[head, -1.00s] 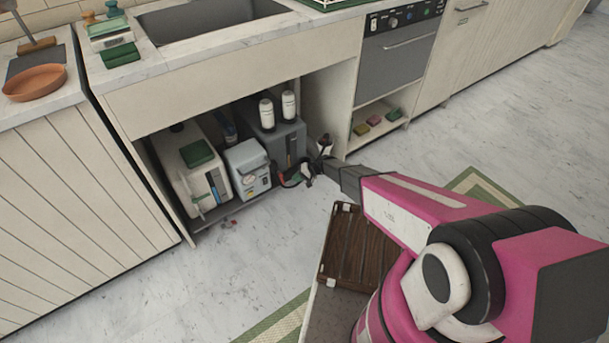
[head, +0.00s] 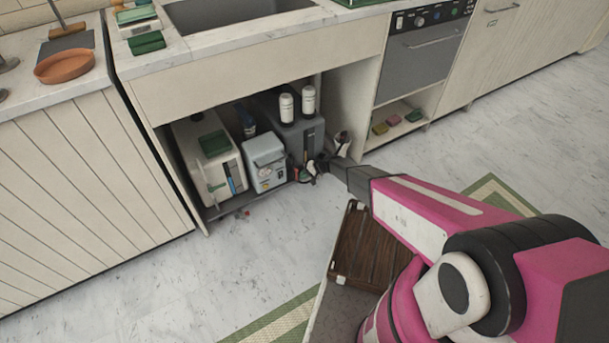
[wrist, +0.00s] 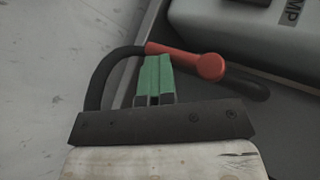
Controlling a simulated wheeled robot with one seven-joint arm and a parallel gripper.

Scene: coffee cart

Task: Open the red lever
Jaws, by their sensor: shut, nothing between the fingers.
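The red lever (wrist: 182,54) shows in the wrist view as a red bar with a round knob at its right end. A black curved hose runs to its left end. My gripper (wrist: 156,66) has green fingers, shut and empty, with their tips right beside the lever's lower edge in the picture. I cannot tell whether they touch it. In the head view my gripper (head: 318,165) is at the right front of the open cabinet under the sink; the lever there is too small and covered to make out clearly.
A grey box (head: 264,162) and a cream machine (head: 208,160) stand in the cabinet, left of my gripper. Two white bottles (head: 297,104) stand on a darker grey unit. The cabinet's right wall (head: 350,98) is close. The floor in front is mostly clear.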

